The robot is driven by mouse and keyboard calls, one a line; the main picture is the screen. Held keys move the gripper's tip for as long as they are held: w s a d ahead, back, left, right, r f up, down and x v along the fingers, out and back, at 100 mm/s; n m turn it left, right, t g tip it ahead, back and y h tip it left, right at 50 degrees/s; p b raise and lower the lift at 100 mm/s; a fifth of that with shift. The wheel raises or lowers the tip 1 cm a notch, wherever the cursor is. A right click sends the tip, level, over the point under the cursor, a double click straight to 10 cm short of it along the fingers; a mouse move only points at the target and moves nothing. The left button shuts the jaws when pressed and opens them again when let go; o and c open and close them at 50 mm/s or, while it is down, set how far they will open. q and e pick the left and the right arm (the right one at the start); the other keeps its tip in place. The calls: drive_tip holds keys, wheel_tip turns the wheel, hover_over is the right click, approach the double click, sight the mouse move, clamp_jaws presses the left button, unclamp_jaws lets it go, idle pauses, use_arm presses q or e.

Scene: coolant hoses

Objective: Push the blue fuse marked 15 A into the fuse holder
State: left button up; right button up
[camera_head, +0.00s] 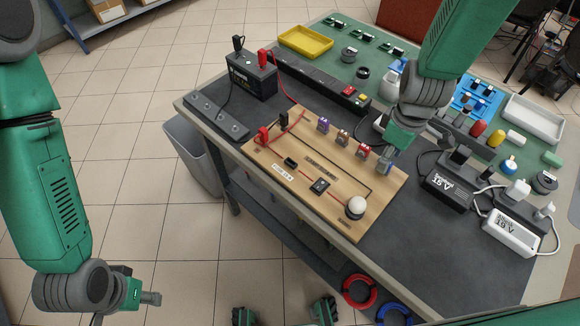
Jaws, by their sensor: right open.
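A wooden board (330,206) lies on the dark bench mat. A row of small fuses stands along its far edge: a purple one (323,125), a brown one (342,138) and a red one (362,152). A blue fuse (382,169) stands at the right end of this row; its marking is too small to read. My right gripper (387,163) is open at the blue fuse, its fingers partly covering it. A small black holder (290,162) sits on the board's left part beside a white label. My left gripper (150,298) hangs over the floor, away from the bench.
A black battery (250,75) with red and black leads stands behind the board. A white dome (356,206) and a switch (319,186) are on the board. Black and white adapters (510,232) lie to the right. The mat's front right is clear.

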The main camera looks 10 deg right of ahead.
drive_tip(key=shift+d+f+b, duration=0.15)
drive_tip(key=shift+f+b, duration=0.05)
drive_tip(key=shift+f, duration=0.4)
drive_tip(key=shift+d+f+b, duration=0.15)
drive_tip(key=shift+f+b, duration=0.05)
drive_tip(key=shift+f, duration=0.4)
drive_tip(key=shift+a+r, duration=0.15)
drive_tip(key=shift+a, duration=0.5)
drive_tip(key=shift+w+d+p, duration=0.1)
drive_tip(key=shift+d+p, duration=0.2)
drive_tip(key=shift+d, duration=0.4)
use_arm(q)
drive_tip(key=shift+d+f, duration=0.2)
drive_tip(key=shift+d, duration=0.1)
use_arm(e)
drive_tip(key=shift+a, duration=0.15)
use_arm(q)
drive_tip(key=shift+a+f, duration=0.1)
drive_tip(key=shift+a, duration=0.3)
use_arm(e)
drive_tip(key=shift+a, duration=0.3)
use_arm(q)
drive_tip(key=shift+d+r, duration=0.3)
use_arm(e)
drive_tip(key=shift+d, duration=0.25)
